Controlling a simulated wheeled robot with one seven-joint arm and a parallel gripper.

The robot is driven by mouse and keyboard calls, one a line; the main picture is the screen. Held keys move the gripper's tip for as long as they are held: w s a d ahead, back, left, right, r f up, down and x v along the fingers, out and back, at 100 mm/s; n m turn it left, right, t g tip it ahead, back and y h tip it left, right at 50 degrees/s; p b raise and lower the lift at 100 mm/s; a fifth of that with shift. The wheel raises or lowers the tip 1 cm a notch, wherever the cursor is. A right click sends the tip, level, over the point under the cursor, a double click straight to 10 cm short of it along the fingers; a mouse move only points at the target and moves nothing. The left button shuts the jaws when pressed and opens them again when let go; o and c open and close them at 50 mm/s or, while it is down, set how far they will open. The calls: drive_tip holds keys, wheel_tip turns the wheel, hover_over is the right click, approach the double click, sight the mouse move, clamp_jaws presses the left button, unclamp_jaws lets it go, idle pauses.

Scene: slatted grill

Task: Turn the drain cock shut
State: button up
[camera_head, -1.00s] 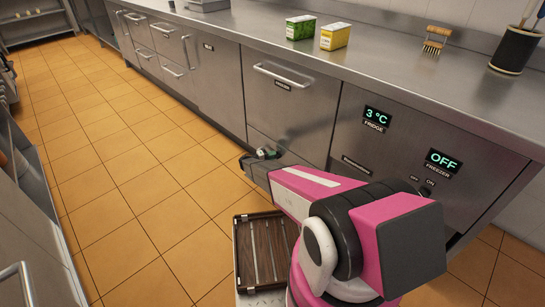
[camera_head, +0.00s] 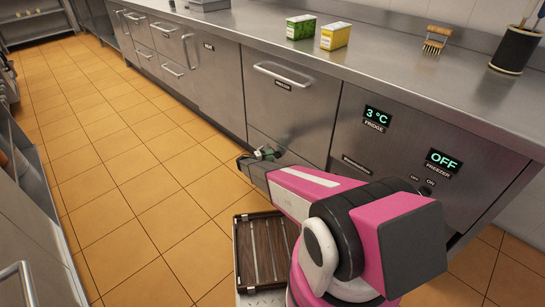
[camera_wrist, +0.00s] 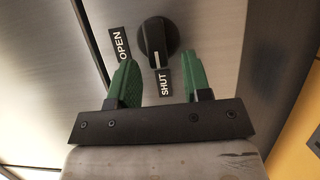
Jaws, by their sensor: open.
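The drain cock appears as a round black knob (camera_wrist: 160,40) with a white pointer line on a steel panel in the wrist view. Its pointer is toward the SHUT label (camera_wrist: 165,82). The OPEN label (camera_wrist: 121,43) is left of the knob. My gripper (camera_wrist: 158,60) has two green fingers, spread apart and empty. The fingertips are left and right of the knob's lower edge in the picture; I see no contact. In the head view my gripper (camera_head: 263,153) is low by the cabinet front, and the knob cannot be made out there.
A steel counter (camera_head: 395,78) runs above the cabinets, with green (camera_head: 300,27) and yellow (camera_head: 335,36) boxes, a brush (camera_head: 436,41) and a dark pot (camera_head: 513,50) on it. A slatted wooden rack (camera_head: 262,250) is below my arm. The tiled floor (camera_head: 130,190) at left is clear.

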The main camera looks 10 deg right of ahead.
drive_tip(key=v, duration=0.9)
drive_tip(key=s+d+r+m+g+y, duration=0.1)
drive_tip(key=s+d+r+g+y, duration=0.3)
drive_tip(key=s+d+r, duration=0.5)
drive_tip(key=s+d+r+m+y, duration=0.1)
drive_tip(key=s+d+r+y, duration=0.1)
drive_tip(key=s+r+y, duration=1.1)
drive_tip(key=s+r, duration=1.1)
drive_tip(key=s, duration=0.3)
drive_tip(key=shift+s+m+y, duration=0.3)
drive_tip(key=shift+s+m, duration=0.1)
